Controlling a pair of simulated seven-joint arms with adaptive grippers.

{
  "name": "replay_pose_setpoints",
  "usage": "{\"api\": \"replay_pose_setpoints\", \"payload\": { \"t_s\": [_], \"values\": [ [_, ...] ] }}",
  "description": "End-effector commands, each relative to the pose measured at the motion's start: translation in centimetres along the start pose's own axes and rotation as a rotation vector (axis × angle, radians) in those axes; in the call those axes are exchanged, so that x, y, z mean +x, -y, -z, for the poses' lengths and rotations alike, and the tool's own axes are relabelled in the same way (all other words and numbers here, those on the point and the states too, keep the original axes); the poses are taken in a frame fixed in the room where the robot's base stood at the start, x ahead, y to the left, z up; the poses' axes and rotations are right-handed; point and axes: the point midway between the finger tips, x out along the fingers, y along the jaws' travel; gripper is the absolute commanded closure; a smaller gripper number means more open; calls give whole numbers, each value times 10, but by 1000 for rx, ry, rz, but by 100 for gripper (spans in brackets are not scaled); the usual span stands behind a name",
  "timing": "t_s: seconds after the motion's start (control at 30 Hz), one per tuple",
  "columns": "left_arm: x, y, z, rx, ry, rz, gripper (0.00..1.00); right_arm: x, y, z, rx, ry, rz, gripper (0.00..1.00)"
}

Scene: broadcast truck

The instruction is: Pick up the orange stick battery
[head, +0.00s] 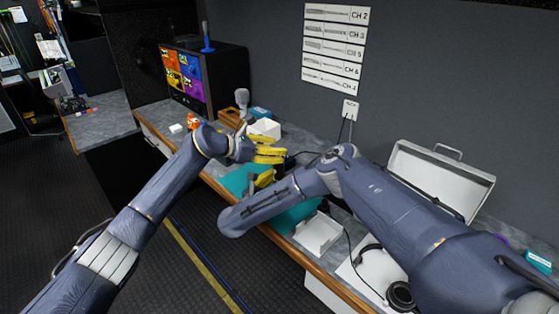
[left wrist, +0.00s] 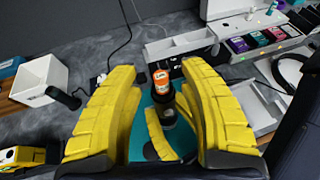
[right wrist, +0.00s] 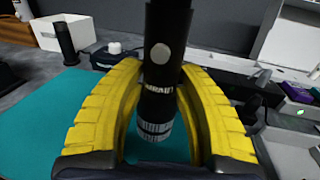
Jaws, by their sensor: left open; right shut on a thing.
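The orange stick battery (left wrist: 162,82) shows in the left wrist view as an orange end with a white label, at the top of a dark upright tube (left wrist: 167,110). I cannot tell whether it is seated in the tube. My left gripper (head: 284,152) is open, its yellow fingers on either side of the orange end; I see no clear contact. My right gripper (head: 268,178), lower down, is shut on the dark tube, which also fills the middle of the right wrist view (right wrist: 160,85). The battery is hidden in the head and right wrist views.
A teal mat (head: 235,180) lies on the counter below the grippers. A white box (head: 265,128) stands behind them. A white tray (head: 318,233), headphones (head: 400,295) and an open white case (head: 440,178) are to the right.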

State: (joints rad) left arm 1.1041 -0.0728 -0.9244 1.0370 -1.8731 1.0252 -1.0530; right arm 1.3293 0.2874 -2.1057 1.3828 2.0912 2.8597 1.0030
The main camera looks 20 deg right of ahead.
Motion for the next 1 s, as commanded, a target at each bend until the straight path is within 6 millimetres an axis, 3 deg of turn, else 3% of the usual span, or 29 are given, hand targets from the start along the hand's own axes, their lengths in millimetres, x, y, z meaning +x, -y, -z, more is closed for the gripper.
{"api": "replay_pose_setpoints", "payload": {
  "t_s": [0.2,0.53,0.9,1.0],
  "values": [
    [17,0,0,-2,0,-1,58,0,1,2,-2,-3,2,100],
    [19,0,0,-1,0,-1,56,0,1,2,-3,-3,2,100],
    [19,0,0,-1,0,-1,99,0,1,2,-3,-3,2,100],
    [19,0,0,-1,0,-1,100,0,1,2,-3,-3,2,100]
  ]
}}
